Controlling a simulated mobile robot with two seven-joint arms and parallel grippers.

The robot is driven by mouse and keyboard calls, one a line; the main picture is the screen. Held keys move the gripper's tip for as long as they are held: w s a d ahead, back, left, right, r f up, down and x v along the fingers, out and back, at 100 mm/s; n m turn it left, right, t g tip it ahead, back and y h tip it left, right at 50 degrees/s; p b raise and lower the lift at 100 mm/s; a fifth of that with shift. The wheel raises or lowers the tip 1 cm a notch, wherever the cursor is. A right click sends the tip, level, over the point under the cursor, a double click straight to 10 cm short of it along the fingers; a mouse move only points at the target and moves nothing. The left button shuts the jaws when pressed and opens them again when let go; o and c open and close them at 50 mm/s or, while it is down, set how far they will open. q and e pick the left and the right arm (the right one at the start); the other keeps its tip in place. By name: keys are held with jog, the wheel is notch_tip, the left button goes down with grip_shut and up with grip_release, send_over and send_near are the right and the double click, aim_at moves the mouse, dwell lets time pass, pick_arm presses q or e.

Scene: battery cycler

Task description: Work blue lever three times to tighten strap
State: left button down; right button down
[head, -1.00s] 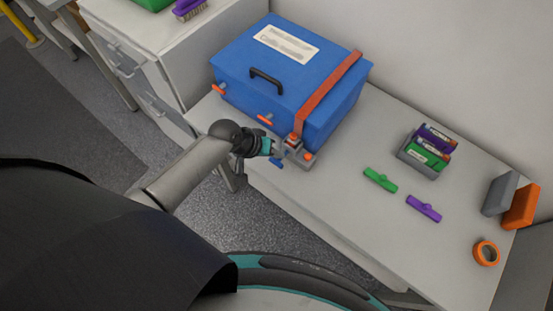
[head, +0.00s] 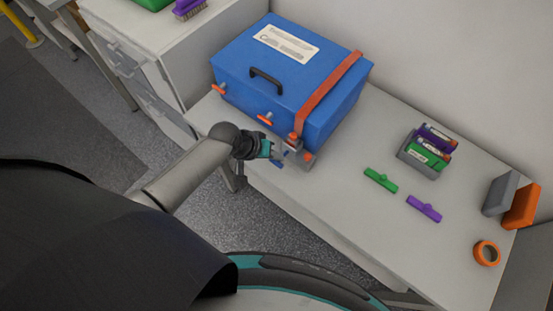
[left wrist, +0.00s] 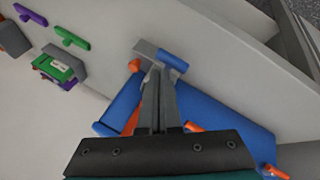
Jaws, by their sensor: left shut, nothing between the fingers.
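The blue lever (head: 277,164) is at the front of a grey ratchet block (head: 308,161) with orange parts, by the case's front right. In the left wrist view, the lever (left wrist: 173,60) is a short blue bar beside the fingertips. An orange strap (head: 328,91) runs over the blue case (head: 240,58) down to the ratchet. My left gripper (head: 280,151) is shut and empty, with its fingertips at the ratchet, close to the lever. It also shows in the left wrist view (left wrist: 158,72), where I cannot tell whether it touches the lever. My right gripper is not in view.
Green (head: 380,180) and purple (head: 424,208) clips lie on the bench (head: 370,230) to the right. Behind them stands a small grey box (head: 418,157) of coloured items. An orange tape roll (head: 487,253) is further right. The bench front edge runs below the lever.

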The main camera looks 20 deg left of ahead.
pick_arm(q)
jog(key=shift+s+a+f+b, duration=0.1)
jog(key=shift+s+f+b, duration=0.1)
jog(key=shift+f+b, duration=0.35)
jog(key=shift+s+f+b, duration=0.2)
jog(key=shift+f+b, duration=0.05)
jog(key=shift+f, duration=0.55)
dwell(1.1)
jog(key=shift+r, duration=0.1)
jog(key=shift+w+r+p, duration=0.25)
jog(key=shift+r+p, duration=0.6)
jog(key=shift+p, duration=0.05)
jog(key=shift+w+r+p, duration=0.25)
jog(key=shift+r+p, duration=0.6)
jog(key=shift+p, duration=0.05)
jog(key=shift+d+r, duration=0.2)
jog(key=shift+r, duration=0.05)
jog(key=shift+w+d+r+p, duration=0.1)
jog(key=shift+w+r+p, duration=0.1)
jog(key=shift+r+p, duration=0.5)
jog(key=shift+w+d+r+p, duration=0.1)
jog(key=shift+w+r+p, duration=0.1)
jog(key=shift+r+p, duration=0.5)
jog(key=shift+w+r+p, duration=0.2)
jog(key=shift+r+p, duration=0.35)
jog(key=shift+r, duration=0.2)
